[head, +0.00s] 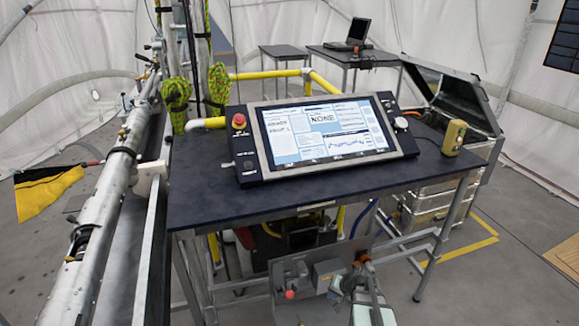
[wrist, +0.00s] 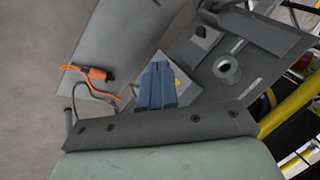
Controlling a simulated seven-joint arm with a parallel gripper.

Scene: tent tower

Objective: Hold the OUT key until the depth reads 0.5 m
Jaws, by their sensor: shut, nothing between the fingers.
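A console (head: 325,133) with a large lit screen sits tilted on the dark table. Its screen shows several panels, one reading "NONE"; the smaller text, including any depth value, is too small to read. A yellow hand control (head: 453,138) stands upright at the table's right end. I cannot make out a key marked OUT on it or on the console. My gripper (wrist: 157,72) shows in the wrist view as two blue-grey fingers, shut and empty, over grey equipment. In the head view my arm's pale body is low, in front of the table; no finger touches the console or the hand control.
The dark table (head: 205,178) has bare top left and front of the console. A red stop button (head: 239,120) is at the console's left. A grey panel (head: 292,278) with a red knob is below the table's front edge. A long metal tube (head: 118,165) runs along the left.

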